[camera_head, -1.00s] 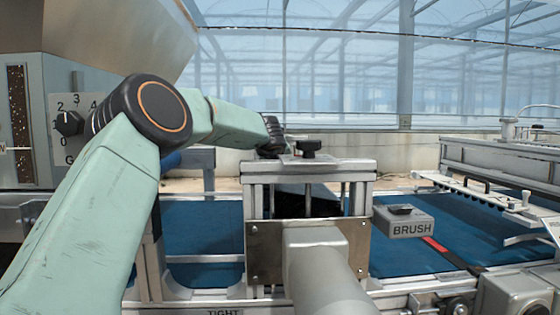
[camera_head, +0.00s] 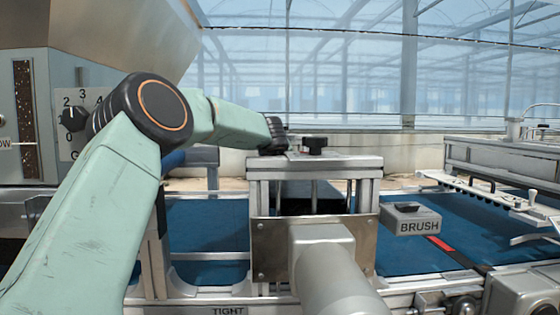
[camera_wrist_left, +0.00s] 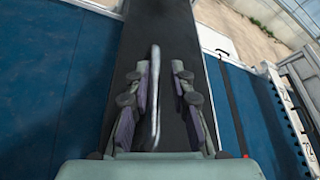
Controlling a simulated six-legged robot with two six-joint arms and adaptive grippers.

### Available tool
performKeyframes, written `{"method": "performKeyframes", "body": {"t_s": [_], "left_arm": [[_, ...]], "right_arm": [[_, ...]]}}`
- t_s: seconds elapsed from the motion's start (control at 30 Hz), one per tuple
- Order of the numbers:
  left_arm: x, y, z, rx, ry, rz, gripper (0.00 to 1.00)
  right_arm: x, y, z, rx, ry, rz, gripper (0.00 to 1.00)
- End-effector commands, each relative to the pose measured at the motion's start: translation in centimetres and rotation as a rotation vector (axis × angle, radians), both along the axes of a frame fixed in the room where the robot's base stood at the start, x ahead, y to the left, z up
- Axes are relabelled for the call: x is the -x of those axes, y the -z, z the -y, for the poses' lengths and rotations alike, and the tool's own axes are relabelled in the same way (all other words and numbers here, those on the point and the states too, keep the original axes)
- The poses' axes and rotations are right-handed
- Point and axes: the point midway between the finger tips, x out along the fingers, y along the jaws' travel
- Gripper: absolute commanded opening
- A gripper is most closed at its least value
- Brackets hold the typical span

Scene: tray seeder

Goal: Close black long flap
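The black long flap (camera_wrist_left: 168,25) is a long dark strip running away from me in the left wrist view. In the head view, a dark panel (camera_head: 322,188) shows between the metal posts; I cannot tell for sure that it is the flap. My left gripper (camera_wrist_left: 158,70) is open above the dark strip, its fingers on either side of a thin metal bar (camera_wrist_left: 155,100). I cannot tell whether they touch the bar. My right gripper is not in view.
The metal frame (camera_head: 315,162) with a black knob (camera_head: 314,144) stands in the middle. Blue belt (camera_head: 208,235) lies on both sides. A grey BRUSH box (camera_head: 410,220) sits to the right. A dial panel (camera_head: 75,128) is behind my arm at the left.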

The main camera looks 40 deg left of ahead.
Motion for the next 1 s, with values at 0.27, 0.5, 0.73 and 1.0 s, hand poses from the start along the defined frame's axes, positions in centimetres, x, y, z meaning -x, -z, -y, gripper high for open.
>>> {"method": "performKeyframes", "body": {"t_s": [0.27,0.5,0.73,1.0], "left_arm": [[0.2,-0.3,0.3,0.0,0.003,0.002,0.21],[2.2,-1.3,1.8,0.0,0.006,0.003,0.21],[4.4,-2.3,3.5,0.002,0.003,0.003,0.21],[5.5,-2.7,4.2,0.001,0.0,0.001,0.21]], "right_arm": [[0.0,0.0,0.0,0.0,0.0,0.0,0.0],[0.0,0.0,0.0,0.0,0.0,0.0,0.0],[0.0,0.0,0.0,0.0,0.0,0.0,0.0],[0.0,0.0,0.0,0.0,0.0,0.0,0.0]]}}
